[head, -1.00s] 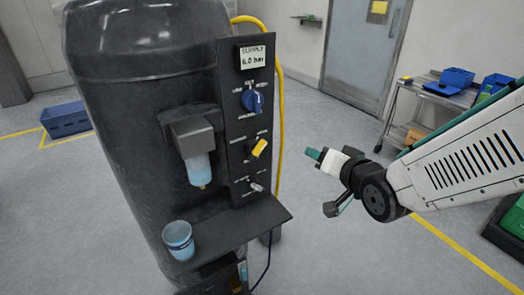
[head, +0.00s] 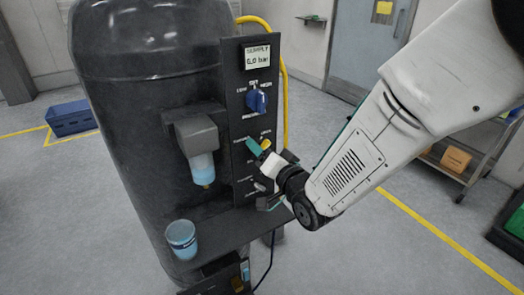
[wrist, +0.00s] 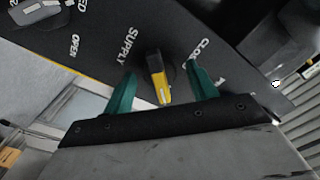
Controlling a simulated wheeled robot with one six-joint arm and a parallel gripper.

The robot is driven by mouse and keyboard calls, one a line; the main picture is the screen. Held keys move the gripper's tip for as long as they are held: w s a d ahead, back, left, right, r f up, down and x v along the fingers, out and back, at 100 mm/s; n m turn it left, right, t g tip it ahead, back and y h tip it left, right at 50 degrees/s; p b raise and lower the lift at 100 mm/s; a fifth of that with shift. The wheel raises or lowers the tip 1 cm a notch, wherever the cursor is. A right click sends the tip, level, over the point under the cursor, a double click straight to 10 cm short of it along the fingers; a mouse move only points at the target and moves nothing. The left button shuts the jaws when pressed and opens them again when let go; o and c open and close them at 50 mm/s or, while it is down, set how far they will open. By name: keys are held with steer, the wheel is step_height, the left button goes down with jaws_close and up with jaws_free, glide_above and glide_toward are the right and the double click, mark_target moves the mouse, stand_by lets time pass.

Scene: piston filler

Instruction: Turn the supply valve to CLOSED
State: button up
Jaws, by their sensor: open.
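The supply valve's yellow and black handle (wrist: 158,78) sits on the black panel beside the white word SUPPLY. In the wrist view, OPEN is printed to its left and CLOSED to its right, by my right-hand finger. My gripper (wrist: 160,84) is open, with one green finger on each side of the handle. Gaps show on both sides, so the fingers appear not to grip it. In the head view my gripper (head: 257,149) is at the panel and hides most of the yellow handle (head: 266,144). I cannot tell which label the handle points at.
A blue knob (head: 257,101) and a display (head: 257,56) reading 6.0 bar are above the valve. A small toggle lever (head: 260,187) is below. A filter bowl (head: 202,166) hangs to the left. A blue cup (head: 181,240) stands on the shelf (head: 225,232).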

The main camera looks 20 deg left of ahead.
steer(key=shift+w+a, duration=0.15)
steer(key=shift+a, duration=0.05)
steer(key=c, duration=1)
steer(key=shift+n, duration=0.4)
steer(key=n, duration=1.2)
steer(key=shift+n, duration=0.4)
steer(key=n, duration=0.4)
steer(key=shift+n, duration=0.4)
